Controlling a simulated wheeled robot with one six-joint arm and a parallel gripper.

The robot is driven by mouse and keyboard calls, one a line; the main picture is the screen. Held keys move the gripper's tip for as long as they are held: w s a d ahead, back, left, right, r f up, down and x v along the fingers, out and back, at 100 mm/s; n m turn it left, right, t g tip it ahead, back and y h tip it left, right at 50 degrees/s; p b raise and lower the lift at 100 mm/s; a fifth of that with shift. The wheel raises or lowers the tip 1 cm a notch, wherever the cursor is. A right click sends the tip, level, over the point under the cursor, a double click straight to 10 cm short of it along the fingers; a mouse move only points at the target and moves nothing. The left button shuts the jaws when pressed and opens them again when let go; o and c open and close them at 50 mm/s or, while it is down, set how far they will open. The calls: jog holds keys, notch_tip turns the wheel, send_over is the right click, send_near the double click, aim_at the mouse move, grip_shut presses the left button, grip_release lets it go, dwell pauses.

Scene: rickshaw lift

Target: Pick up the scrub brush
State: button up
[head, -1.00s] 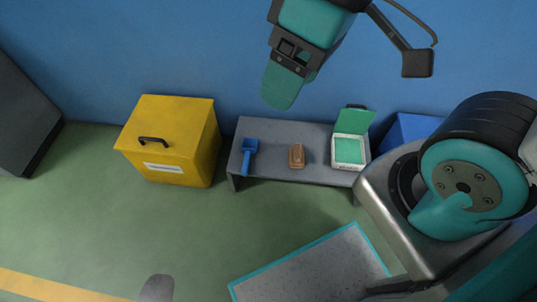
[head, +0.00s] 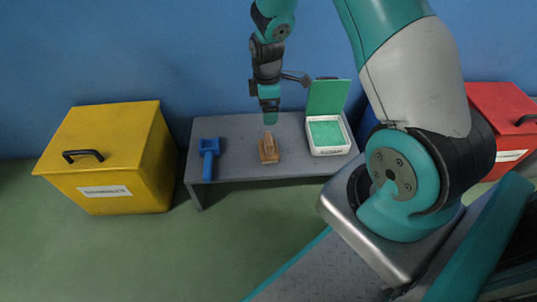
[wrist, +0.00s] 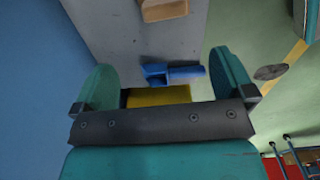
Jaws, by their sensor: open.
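The scrub brush (head: 269,149), a brown wooden block with a raised grip, lies on the grey bench (head: 235,128) between the blue scoop and the white box. In the wrist view the brush (wrist: 165,9) is cut off at the top edge. My gripper (head: 270,117) is above and just behind the brush in the head view, apart from it. In the wrist view my gripper (wrist: 162,62) has its two teal fingers wide apart with nothing held between them.
The blue scoop (head: 208,158) lies left of the brush. A white box (head: 329,149) with a raised green lid (head: 328,97) stands to its right. A yellow bin (head: 115,160) is left of the bench, and a red bin (head: 505,115) is at far right. A blue wall is behind.

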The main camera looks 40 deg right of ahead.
aim_at(269, 139)
notch_tip(269, 139, down, 10)
jog(key=b, duration=0.4)
jog(key=shift+b, duration=0.4)
jog(key=f+b, duration=0.2)
jog(key=f, duration=0.1)
jog(key=f+b, duration=0.2)
jog(key=shift+s+f, duration=0.15)
jog(key=shift+s, duration=0.2)
jog(key=c, duration=1)
